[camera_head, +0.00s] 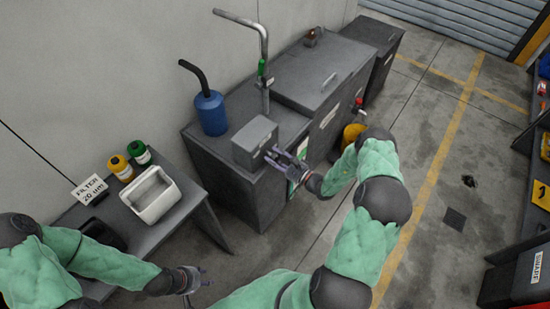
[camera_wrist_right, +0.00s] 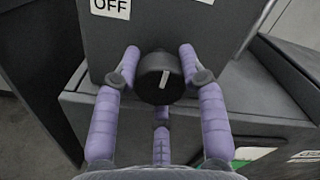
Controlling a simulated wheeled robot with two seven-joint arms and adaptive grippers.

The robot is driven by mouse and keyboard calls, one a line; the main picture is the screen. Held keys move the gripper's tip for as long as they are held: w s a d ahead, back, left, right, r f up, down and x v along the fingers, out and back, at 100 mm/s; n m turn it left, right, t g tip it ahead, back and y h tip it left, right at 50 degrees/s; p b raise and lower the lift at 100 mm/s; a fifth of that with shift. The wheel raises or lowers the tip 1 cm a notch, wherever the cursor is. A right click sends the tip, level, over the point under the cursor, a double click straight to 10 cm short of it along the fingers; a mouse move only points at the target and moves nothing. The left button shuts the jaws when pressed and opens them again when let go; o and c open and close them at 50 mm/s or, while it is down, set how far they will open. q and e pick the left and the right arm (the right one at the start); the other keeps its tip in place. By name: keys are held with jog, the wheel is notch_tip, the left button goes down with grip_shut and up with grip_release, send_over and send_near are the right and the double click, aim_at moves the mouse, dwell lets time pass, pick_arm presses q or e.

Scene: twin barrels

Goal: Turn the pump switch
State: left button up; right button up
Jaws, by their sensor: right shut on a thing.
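The pump switch is a round black knob (camera_wrist_right: 160,77) on the front of a grey box (camera_head: 255,143) on the dark cabinet. Its white pointer mark stands nearly upright in the right wrist view. An OFF label (camera_wrist_right: 111,5) is above and left of the knob. My right gripper (camera_head: 271,154) is at the box's front. Its purple fingers (camera_wrist_right: 159,68) are shut on the knob from both sides. The knob is hidden in the head view. My left gripper (camera_head: 196,284) is open and empty, low over the floor, away from the box.
A blue container (camera_head: 210,114) and a bent metal pipe (camera_head: 264,60) stand by the box. A side table holds a white bin (camera_head: 152,196), a yellow canister (camera_head: 120,168) and a green one (camera_head: 139,152). A yellow bucket (camera_head: 352,135) is behind my right arm. Open floor lies right.

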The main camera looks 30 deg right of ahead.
jog(key=shift+f, duration=0.2)
dwell(0.3)
jog(key=o, duration=1.2)
jog(key=shift+c, duration=0.2)
jog(key=shift+r, duration=0.1)
jog(key=v, duration=1.2)
